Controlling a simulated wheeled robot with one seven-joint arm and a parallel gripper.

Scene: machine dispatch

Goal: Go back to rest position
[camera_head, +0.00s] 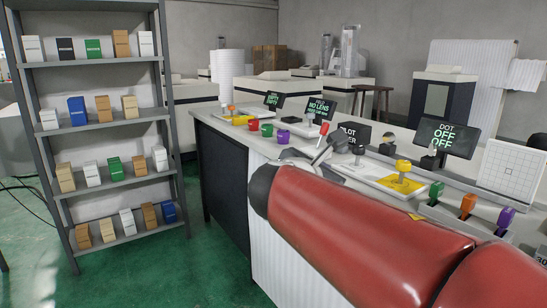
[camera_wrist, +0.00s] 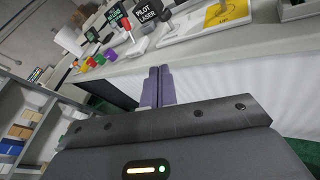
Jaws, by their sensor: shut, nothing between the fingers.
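My gripper (camera_wrist: 158,86) shows in the wrist view with its two purple-grey fingers pressed together and nothing between them. It is in front of the workbench's white side panel and apart from the devices on top. In the head view my red arm (camera_head: 350,230) crosses the lower right, and the gripper itself is hidden there.
The workbench (camera_head: 228,128) carries a DOT sign (camera_head: 447,136), a yellow pad (camera_head: 402,184), coloured cups (camera_head: 267,130) and colored levers (camera_head: 467,205). A shelf rack (camera_head: 112,126) with small boxes stands at left. Green floor (camera_head: 215,265) is clear between them.

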